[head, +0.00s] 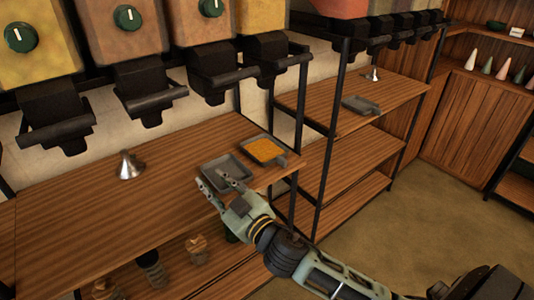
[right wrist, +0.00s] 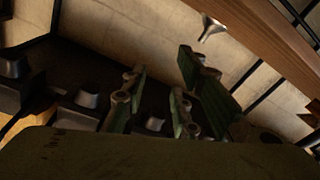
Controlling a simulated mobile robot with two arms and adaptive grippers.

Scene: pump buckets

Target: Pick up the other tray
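A grey tray (head: 228,168), which looks empty, lies near the front edge of the near shelf in the head view. A second grey tray (head: 285,160) with orange contents sits just behind it to the right. Another grey tray (head: 362,106) lies on the far shelf. My right gripper (head: 213,183) is at the front edge of the empty-looking tray, its fingers beside or over the rim; contact cannot be told. In the right wrist view my gripper's (right wrist: 158,92) fingers stand apart with no tray visible between them. My left gripper is not in view.
A metal funnel (head: 130,165) stands left on the near shelf (head: 60,215). Black dispenser spouts (head: 220,78) hang above it. A black shelf post (head: 331,130) separates the near and far shelves. Several jars stand below. Floor at right is clear.

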